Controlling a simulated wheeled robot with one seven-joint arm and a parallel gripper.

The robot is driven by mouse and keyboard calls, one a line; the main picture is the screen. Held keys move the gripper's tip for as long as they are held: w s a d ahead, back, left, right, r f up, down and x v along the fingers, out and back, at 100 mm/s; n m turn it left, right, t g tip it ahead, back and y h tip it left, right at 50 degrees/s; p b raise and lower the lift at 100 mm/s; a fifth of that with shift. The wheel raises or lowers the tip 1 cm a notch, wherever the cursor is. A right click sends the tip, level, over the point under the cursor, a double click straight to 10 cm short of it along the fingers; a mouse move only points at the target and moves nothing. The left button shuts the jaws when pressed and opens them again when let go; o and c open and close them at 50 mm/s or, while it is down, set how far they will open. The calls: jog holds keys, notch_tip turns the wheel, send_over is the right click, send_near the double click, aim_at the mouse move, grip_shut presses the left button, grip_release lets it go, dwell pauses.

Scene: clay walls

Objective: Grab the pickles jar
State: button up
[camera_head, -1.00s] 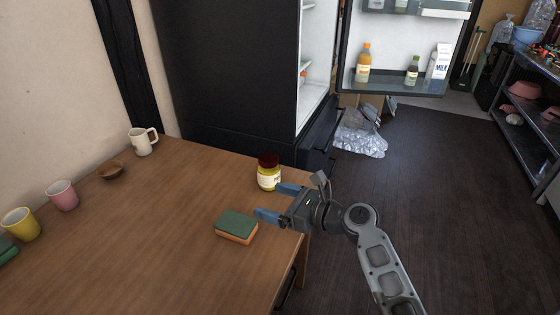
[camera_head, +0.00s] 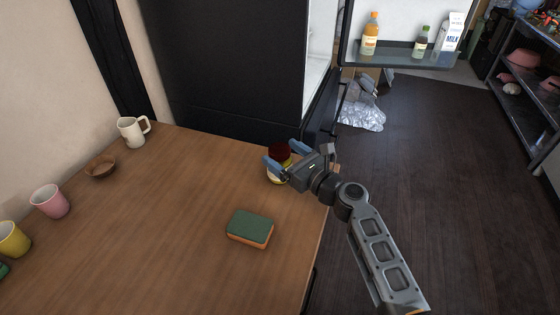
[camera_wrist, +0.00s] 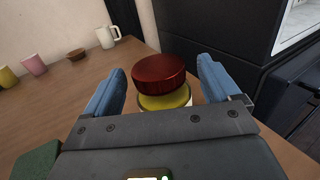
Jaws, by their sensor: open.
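The pickles jar (camera_head: 279,152) has a dark red lid and a yellow body with a pale label. It stands upright near the right back edge of the wooden table (camera_head: 170,220). My gripper (camera_head: 284,156) is open at the jar, and its blue fingers partly hide it in the head view. In the wrist view the jar's red lid (camera_wrist: 159,70) shows between and just ahead of the two fingertips (camera_wrist: 163,82), with part of the yellow body below. I cannot tell whether either finger touches it. The gripper's body hides the jar's lower part.
A green and orange sponge (camera_head: 250,228) lies in front of the jar. A white mug (camera_head: 131,133), a wooden bowl (camera_head: 100,166), a pink cup (camera_head: 49,201) and a yellow cup (camera_head: 12,239) line the left side. An open fridge (camera_head: 235,70) stands behind the table.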

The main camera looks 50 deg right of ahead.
jog(key=shift+w+d, duration=0.1)
jog(key=shift+w, duration=0.75)
jog(key=c, duration=1.4)
